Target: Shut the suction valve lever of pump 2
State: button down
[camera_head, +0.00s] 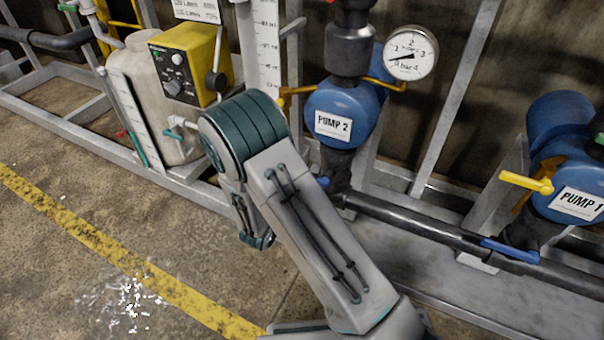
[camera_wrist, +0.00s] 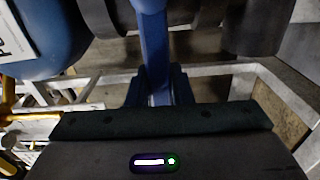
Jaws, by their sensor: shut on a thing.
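Pump 2 (camera_head: 345,112) is a blue pump with a white label, right of my arm. In the wrist view a blue lever (camera_wrist: 154,40) runs down from a dark pipe or valve body into my gripper (camera_wrist: 158,88). The gripper is shut on this lever, with a dark finger on each side of it. In the head view only a small blue piece (camera_head: 323,182) of this lever shows beside my arm, low under pump 2. My arm hides the gripper and most of the lever there. The pump's blue body (camera_wrist: 40,40) fills the wrist view's upper left.
Pump 1 (camera_head: 570,185) stands at the right with a yellow lever (camera_head: 527,182) and a blue lever (camera_head: 510,249) along the dark pipe (camera_head: 420,230). A gauge (camera_head: 411,53) is above pump 2. A white tank (camera_head: 150,100) with a yellow control box (camera_head: 190,65) stands left.

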jog(key=shift+a+r, duration=0.1)
jog(key=shift+a, duration=0.1)
jog(key=c, duration=1.3)
grip_release()
jog(key=shift+d, duration=0.1)
jog(key=shift+s, duration=0.1)
jog(key=p+v, duration=0.3)
jog(key=v, duration=1)
jog(key=shift+s+a, duration=0.2)
jog(key=shift+a, duration=0.05)
